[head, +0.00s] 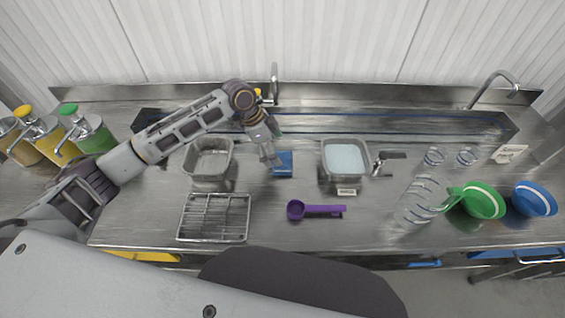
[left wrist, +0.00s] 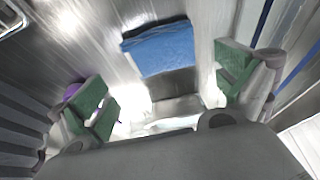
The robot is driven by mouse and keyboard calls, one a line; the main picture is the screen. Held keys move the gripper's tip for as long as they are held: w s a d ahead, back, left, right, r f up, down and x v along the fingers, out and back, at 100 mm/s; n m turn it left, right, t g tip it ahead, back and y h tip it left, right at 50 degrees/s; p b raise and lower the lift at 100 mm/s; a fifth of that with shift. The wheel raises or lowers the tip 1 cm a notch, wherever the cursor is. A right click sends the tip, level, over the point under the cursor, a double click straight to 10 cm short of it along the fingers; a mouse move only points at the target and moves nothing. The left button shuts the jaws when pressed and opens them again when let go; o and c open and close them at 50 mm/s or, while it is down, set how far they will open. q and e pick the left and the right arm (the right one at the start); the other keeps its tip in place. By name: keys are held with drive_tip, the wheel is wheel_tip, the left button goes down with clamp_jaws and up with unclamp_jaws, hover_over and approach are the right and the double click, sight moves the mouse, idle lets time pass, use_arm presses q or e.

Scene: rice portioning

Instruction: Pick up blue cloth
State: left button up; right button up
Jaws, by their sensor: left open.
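The blue cloth (head: 283,164) lies folded flat on the steel counter, between the two metal pans in the head view. In the left wrist view the cloth (left wrist: 160,47) is ahead of the fingers, a little above the middle of the picture. My left gripper (head: 268,160) is open and empty, just above and left of the cloth in the head view. Its green finger pads (left wrist: 165,90) stand wide apart, with the cloth lying beyond the gap between them. Whether a finger touches the cloth cannot be told. My right gripper is not in view.
An empty metal pan (head: 209,178) and a wire rack (head: 214,218) are on the left. A pan with pale contents (head: 345,178) stands right of the cloth. A purple scoop (head: 316,210) lies in front. Clear containers (head: 418,200) and green and blue bowls (head: 484,203) are at right.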

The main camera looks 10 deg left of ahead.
use_arm(q)
drive_tip(key=shift+d+f, duration=0.15)
drive_tip(key=shift+f, duration=0.2)
drive_tip(key=shift+p+x, duration=0.5)
drive_tip(key=shift+x, duration=2.1)
drive_tip(key=shift+w, duration=0.1)
drive_tip(key=c, duration=0.7)
